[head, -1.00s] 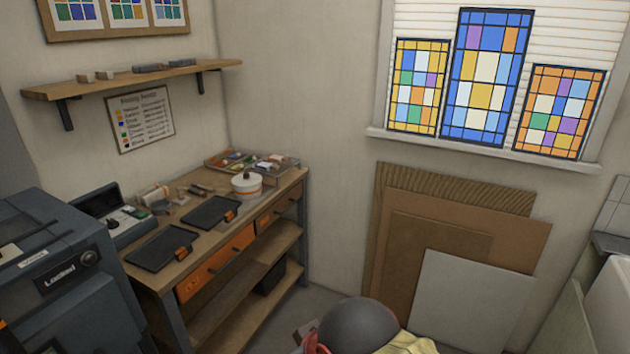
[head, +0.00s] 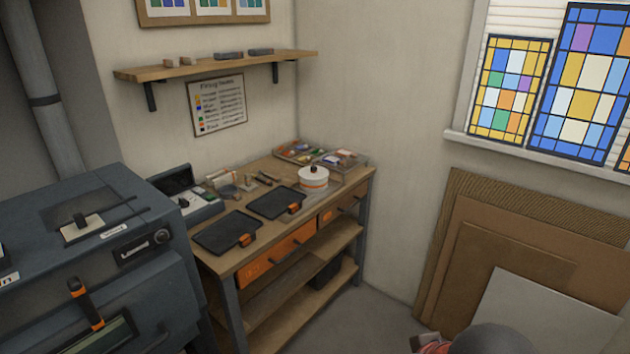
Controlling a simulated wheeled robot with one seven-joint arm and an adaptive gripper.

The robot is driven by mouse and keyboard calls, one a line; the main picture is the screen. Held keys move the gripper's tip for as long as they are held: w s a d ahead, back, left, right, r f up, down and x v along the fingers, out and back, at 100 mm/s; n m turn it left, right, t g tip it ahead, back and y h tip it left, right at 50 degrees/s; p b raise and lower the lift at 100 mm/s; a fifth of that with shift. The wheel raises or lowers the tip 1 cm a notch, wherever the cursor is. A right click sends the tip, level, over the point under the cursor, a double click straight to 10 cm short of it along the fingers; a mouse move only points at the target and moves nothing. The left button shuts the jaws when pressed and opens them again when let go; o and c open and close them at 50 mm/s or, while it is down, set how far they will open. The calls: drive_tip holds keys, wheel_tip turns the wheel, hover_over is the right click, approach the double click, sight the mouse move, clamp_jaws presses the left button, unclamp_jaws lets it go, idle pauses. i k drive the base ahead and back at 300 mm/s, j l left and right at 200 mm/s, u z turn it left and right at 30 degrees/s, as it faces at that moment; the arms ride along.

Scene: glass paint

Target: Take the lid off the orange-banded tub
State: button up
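The orange-banded tub (head: 313,185) stands near the back right of the wooden workbench (head: 295,215). It is white and round, with an orange band around its side. Its white lid (head: 313,173) is on top and has a dark knob. A dark rounded part of my own body shows at the bottom right, far from the tub.
Two black trays with orange clips, the left (head: 228,232) and the right (head: 277,203), lie in front of the tub. A case of glass pieces (head: 340,159) stands behind it. The kiln (head: 95,255) stands left of the bench; boards (head: 520,245) lean on the right wall.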

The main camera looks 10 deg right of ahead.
sight(313, 172)
drive_tip(key=i+l, duration=0.1)
drive_tip(key=i, duration=1.25)
drive_tip(key=i+l+z, duration=0.1)
drive_tip(key=i, duration=1.3)
